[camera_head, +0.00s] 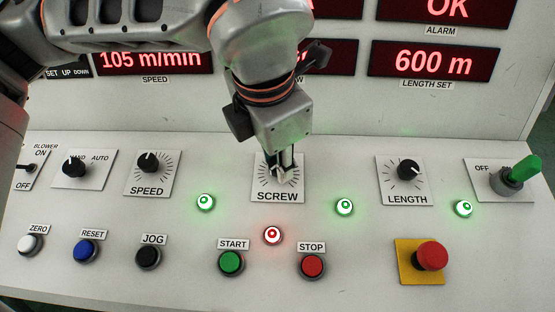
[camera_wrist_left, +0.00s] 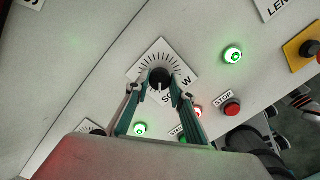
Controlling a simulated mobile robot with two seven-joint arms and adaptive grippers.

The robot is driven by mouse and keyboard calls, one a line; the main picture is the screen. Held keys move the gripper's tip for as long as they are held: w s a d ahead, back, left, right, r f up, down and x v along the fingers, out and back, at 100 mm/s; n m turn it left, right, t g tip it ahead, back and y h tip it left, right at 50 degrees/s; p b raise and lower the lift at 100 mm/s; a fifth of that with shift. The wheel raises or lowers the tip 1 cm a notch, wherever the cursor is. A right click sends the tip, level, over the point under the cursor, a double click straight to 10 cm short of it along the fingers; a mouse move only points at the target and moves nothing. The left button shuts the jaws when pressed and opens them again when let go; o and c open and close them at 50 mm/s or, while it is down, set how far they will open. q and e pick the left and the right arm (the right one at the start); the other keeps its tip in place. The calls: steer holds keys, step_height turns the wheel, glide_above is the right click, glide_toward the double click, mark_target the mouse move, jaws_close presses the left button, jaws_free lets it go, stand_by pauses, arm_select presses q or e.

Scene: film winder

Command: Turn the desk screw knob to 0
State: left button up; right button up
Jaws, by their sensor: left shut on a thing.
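The SCREW knob is a black round dial on a white plate (camera_head: 263,186) with tick marks, in the middle of the sloped desk. In the left wrist view the knob (camera_wrist_left: 159,77) shows between the fingertips, with a white pointer mark on its face. My left gripper (camera_head: 281,170) comes down from above onto the knob and hides most of it in the head view. In the left wrist view the left gripper (camera_wrist_left: 158,94) has a finger on each side of the knob and is shut on it. My right gripper is in neither view.
The SPEED knob (camera_head: 150,162) is to the left and the LENGTH knob (camera_head: 408,170) to the right. Lit lamps, the START button (camera_head: 231,262), STOP button (camera_head: 312,265) and red emergency button (camera_head: 431,256) sit in front. Red displays stand behind, partly covered by my arm.

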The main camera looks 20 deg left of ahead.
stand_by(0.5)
arm_select(q)
steer(key=o, duration=1.1)
steer(key=v, duration=1.2)
